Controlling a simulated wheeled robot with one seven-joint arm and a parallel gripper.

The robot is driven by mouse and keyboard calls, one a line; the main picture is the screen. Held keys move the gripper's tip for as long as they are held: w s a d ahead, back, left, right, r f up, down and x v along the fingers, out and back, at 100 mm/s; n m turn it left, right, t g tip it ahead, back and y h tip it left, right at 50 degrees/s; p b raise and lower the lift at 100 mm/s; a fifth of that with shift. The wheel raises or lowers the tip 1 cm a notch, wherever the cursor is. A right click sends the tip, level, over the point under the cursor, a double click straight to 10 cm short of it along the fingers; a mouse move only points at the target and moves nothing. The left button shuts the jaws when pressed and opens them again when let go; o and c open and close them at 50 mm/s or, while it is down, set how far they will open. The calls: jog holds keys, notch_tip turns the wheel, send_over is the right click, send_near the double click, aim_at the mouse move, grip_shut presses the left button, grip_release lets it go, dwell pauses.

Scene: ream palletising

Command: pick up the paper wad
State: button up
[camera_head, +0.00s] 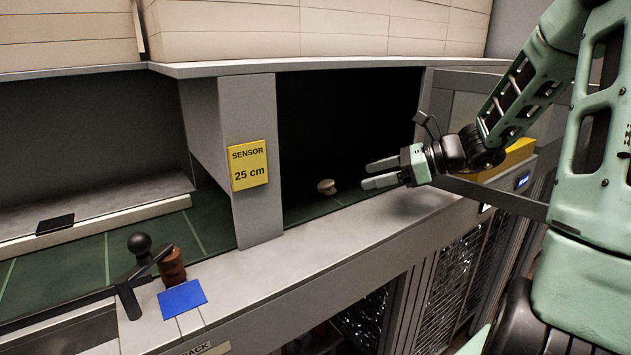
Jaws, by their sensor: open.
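A small pale lump, which looks like the paper wad (326,187), lies on the green belt surface (336,203) just inside the dark opening right of the sensor post. The fingers are open and empty. A gap shows between the fingertips and the wad, though its depth is hard to tell.
A grey post with a yellow sensor sign (249,166) stands left of the wad. A grey ledge (330,238) runs along the front. A black knobbed lever (139,262), a brown cylinder (172,266) and a blue pad (182,297) are at lower left. A shelf edge (300,66) overhangs the opening.

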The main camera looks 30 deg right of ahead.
aim_at(335, 184)
jog(key=x, duration=0.6)
jog(key=shift+w+d+p, duration=0.1)
jog(key=shift+w+p, duration=0.1)
jog(key=shift+p, duration=0.1)
jog(key=shift+w+d+p+x, duration=0.1)
jog(key=shift+d+p+x, duration=0.15)
jog(key=shift+x, duration=1.3)
jog(key=shift+w+d+p+x, duration=0.15)
jog(key=shift+p+x, duration=0.1)
jog(key=shift+x, duration=1.3)
jog(key=shift+s+f, duration=0.1)
jog(key=shift+f, duration=0.05)
jog(key=c, duration=1.1)
